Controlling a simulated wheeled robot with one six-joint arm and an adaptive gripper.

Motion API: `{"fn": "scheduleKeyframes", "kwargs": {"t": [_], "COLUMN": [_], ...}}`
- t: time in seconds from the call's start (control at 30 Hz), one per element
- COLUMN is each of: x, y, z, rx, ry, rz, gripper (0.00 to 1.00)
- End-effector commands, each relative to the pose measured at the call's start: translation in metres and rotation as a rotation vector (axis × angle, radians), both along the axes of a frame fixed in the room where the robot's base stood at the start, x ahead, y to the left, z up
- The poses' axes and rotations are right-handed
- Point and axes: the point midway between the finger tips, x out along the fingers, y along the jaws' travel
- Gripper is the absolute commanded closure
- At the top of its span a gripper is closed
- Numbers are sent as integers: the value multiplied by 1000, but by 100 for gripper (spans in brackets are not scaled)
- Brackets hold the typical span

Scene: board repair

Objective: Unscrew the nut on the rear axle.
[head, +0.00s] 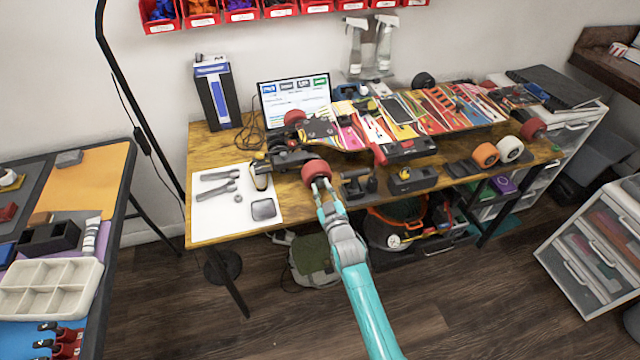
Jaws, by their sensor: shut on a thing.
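A colourful skateboard (430,110) lies upside down along the wooden workbench. The truck (290,158) at its left end carries a dark red wheel (314,170) on the near side and another red wheel (294,117) on the far side. My gripper (321,187) reaches up from below, over the bench's front edge, to the outer face of the near red wheel. Its fingers are shut at the wheel's hub. The nut is too small to make out and is hidden between the fingertips.
A white mat (205,225) with wrenches (218,182) and a small grey dish (263,209) lies left of the wheel. Black fixtures (358,183) stand close to its right. Loose orange (485,154) and white (510,148) wheels stand further right.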

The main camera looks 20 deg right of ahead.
Motion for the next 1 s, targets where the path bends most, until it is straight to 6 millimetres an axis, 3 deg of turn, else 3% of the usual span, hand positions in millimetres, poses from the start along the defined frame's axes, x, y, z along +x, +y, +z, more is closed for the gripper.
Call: {"fn": "scheduleKeyframes", "kwargs": {"t": [0.43,0.77,0.8,0.9,1.0], "x": [0,0,0,0,0], "y": [0,0,0,0,0], "z": [0,0,0,0,0], "rx": [-427,-492,-492,-491,-490], "ry": [0,0,0,0,0], "rz": [0,0,0,0,0], "gripper": [100,100,72,47,45]}}
